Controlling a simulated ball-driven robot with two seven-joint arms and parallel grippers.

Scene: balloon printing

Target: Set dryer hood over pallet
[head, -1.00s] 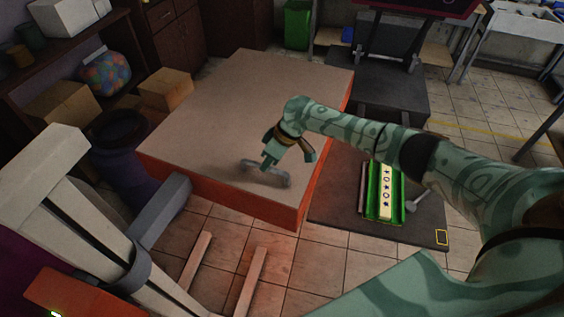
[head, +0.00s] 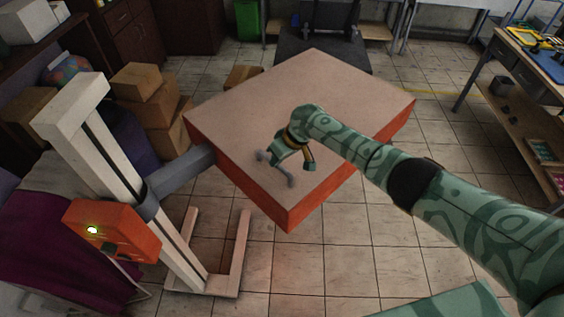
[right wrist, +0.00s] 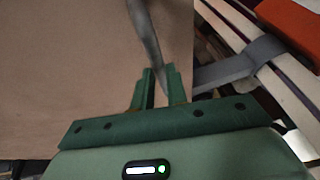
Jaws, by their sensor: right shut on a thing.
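The dryer hood (head: 345,90) is a wide flat box with a tan top and orange-red sides, held by a grey arm on a pale stand (head: 92,140). A grey bar handle (head: 288,180) is on its top near the front. My right gripper (head: 292,164) is shut on this handle; in the right wrist view its fingers (right wrist: 160,80) meet the bar (right wrist: 147,35) above the tan top (right wrist: 60,60). The pallet is not visible now; the hood hides the floor area beneath it. My left gripper is not in view.
An orange control box (head: 112,230) with a lit lamp is on the stand. Cardboard boxes (head: 150,100) are stacked behind the grey arm. A dark machine (head: 325,42) stands just behind the hood. A workbench (head: 535,75) is at the right. The tiled floor (head: 400,220) in front is clear.

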